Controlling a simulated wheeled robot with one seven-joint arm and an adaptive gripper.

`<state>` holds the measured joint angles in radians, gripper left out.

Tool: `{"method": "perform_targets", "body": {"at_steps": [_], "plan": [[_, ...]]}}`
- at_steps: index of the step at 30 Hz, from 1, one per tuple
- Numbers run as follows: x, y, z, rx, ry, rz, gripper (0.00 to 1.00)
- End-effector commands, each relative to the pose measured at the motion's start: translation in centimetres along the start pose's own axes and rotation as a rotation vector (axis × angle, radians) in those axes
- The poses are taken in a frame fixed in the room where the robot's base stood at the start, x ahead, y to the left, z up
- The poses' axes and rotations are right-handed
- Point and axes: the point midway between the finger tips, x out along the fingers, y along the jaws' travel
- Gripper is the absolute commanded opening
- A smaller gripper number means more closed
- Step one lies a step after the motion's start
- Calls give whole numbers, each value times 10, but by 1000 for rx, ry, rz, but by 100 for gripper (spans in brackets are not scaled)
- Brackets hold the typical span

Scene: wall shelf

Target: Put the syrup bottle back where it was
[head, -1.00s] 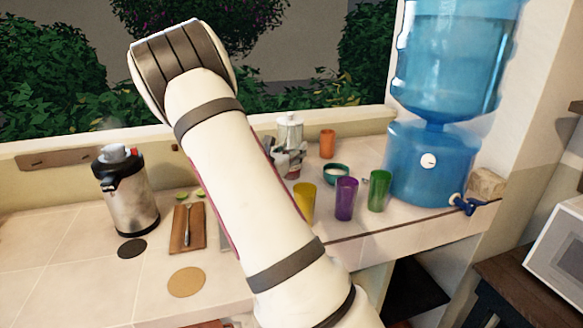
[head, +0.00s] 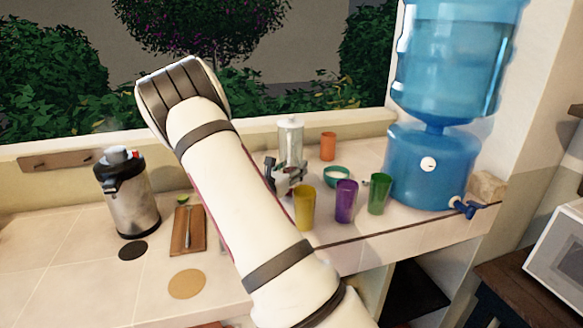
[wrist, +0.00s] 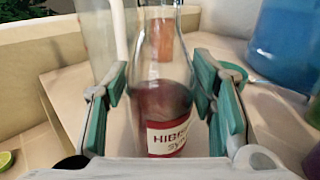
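The syrup bottle (wrist: 163,95) is clear glass with dark red syrup and a white label reading "HIB… SY…". In the wrist view it stands upright between the two teal finger pads of my gripper (wrist: 162,85). The bottle is hard to make out there. Whether its base touches the counter is not clear.
A tall clear container (head: 290,140) stands just behind my gripper. An orange cup (head: 328,146), teal bowl (head: 337,176), yellow cup (head: 304,208), purple cup (head: 345,201) and green cup (head: 379,194) stand around it. A blue water dispenser (head: 430,180) is at the right.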

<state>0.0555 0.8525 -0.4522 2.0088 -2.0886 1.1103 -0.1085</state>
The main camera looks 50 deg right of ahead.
Motion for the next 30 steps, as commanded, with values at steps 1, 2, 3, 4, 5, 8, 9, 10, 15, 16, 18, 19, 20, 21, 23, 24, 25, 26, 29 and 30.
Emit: {"method": "perform_targets", "body": {"at_steps": [1, 2, 3, 4, 5, 8, 9, 10, 15, 16, 18, 19, 20, 21, 23, 24, 25, 26, 29, 30], "plan": [[0, 0, 0, 0, 0, 0, 66], [0, 0, 0, 0, 0, 0, 66], [0, 0, 0, 0, 0, 0, 66], [0, 0, 0, 0, 0, 0, 66], [0, 0, 0, 0, 0, 0, 66], [0, 0, 0, 0, 0, 0, 66], [0, 0, 0, 0, 0, 0, 66], [0, 0, 1, 0, 0, 0, 66], [-10, 1, 3, 1, 2, 2, 66], [-14, 1, 3, 0, 2, 3, 66], [-27, 2, 2, 0, 2, 4, 66], [-33, 1, 2, -1, 2, 3, 66], [-39, 2, 2, -1, 2, 4, 66], [-48, 2, 2, 0, 3, 4, 66], [-61, 2, 3, -1, 1, 4, 66], [-69, 2, 2, 0, 2, 4, 66], [-75, 2, 2, 0, 2, 4, 66], [-81, 2, 2, 0, 1, 4, 66], [-97, 2, 2, 0, 2, 4, 66], [-102, 1, 2, 0, 1, 3, 66]]}}
